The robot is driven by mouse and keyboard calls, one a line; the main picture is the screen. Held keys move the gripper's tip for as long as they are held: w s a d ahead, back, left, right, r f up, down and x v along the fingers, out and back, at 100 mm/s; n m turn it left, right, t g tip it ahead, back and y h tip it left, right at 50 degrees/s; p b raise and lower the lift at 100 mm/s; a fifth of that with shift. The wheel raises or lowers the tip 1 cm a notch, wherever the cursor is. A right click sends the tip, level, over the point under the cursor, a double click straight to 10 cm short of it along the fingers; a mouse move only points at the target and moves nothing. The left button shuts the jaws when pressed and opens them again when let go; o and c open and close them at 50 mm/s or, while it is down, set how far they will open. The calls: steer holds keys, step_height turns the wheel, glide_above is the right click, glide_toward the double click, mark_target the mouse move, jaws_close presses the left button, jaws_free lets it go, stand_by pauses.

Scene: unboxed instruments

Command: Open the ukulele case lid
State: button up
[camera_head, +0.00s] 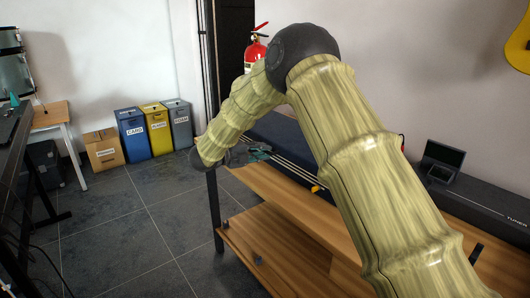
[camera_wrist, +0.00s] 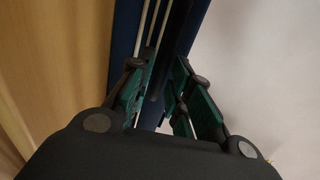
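The ukulele case appears to be the long dark blue case (camera_head: 282,128) on the wooden bench in the head view. My arm hides much of it, and pale lines run along its near side. Its lid looks closed, though I cannot be sure. My gripper (camera_head: 260,152) is at the case's near left part, its green fingers low beside it. In the wrist view, the fingers (camera_wrist: 166,66) stand apart on either side of a dark strip of the case (camera_wrist: 126,32). I cannot tell whether they touch it.
The wooden bench (camera_head: 262,183) has a lower shelf (camera_head: 270,255). A black box marked "TUNER" (camera_head: 490,207) and a small dark open device (camera_head: 441,160) are at the right. A fire extinguisher (camera_head: 256,50) is behind my arm.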

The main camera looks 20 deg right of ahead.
steer(key=shift+x, duration=1.1)
steer(key=shift+c, duration=0.2)
jaws_close()
steer(key=shift+r, duration=0.15)
